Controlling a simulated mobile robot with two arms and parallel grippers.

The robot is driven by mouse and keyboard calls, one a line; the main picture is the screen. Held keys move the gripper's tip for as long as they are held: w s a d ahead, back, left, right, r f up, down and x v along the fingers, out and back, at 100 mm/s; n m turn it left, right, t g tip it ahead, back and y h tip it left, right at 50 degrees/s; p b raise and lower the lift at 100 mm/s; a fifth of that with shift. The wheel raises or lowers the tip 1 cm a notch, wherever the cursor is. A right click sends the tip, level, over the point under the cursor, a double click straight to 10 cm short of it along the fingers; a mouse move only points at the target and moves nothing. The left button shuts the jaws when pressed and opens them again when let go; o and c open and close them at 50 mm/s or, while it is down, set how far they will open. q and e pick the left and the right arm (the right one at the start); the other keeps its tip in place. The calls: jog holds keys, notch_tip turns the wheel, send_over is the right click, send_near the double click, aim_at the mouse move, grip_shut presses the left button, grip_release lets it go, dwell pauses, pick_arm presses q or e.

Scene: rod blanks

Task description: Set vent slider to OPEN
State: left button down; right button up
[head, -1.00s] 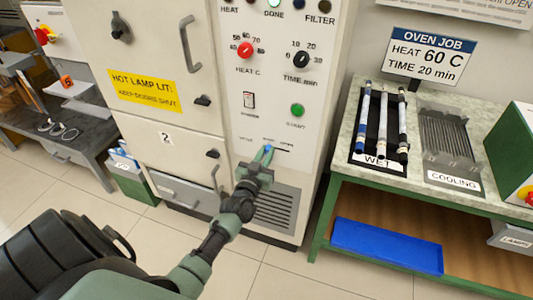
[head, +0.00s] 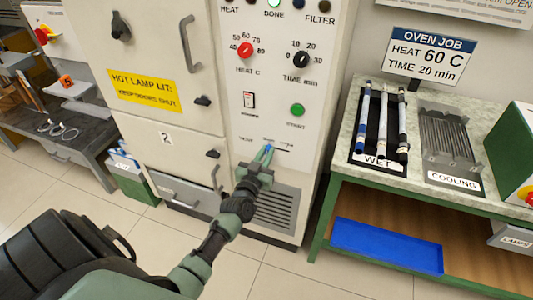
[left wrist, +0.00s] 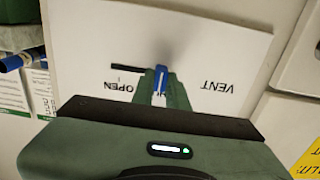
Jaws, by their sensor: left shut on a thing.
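The vent slider has a small blue handle (left wrist: 160,82) on the oven's front panel, below the green start button. My left gripper (head: 264,154) is shut on this handle, and it also shows in the left wrist view (left wrist: 159,92). The black slot (left wrist: 129,68) runs from the handle toward the OPEN label (left wrist: 112,85), which reads upside down there. The VENT label (left wrist: 217,87) is on the other side. In the head view the bare slot (head: 283,150) shows to the right of my fingers. A middle label is partly hidden by the gripper. My right gripper is not in view.
The oven (head: 160,65) has doors with handles at left of the panel. A bench (head: 338,148) at right bears a WET rack (head: 372,115) with rods and a COOLING rack (head: 450,138). A blue tray (head: 385,247) is on its lower shelf. Floor in front is clear.

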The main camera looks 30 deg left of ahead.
aim_at(288, 151)
pick_arm(q)
jog(key=shift+d, duration=0.1)
jog(key=d+p, duration=0.1)
jog(key=d, duration=0.1)
jog(key=w+d+p, duration=0.1)
jog(key=d, duration=0.2)
jog(key=shift+w+d+f, duration=0.1)
jog(key=shift+w+d, duration=0.05)
jog(key=shift+d, duration=0.2)
jog(key=c, duration=1.5)
grip_release()
jog(key=shift+o, duration=0.5)
jog(key=shift+d, duration=0.15)
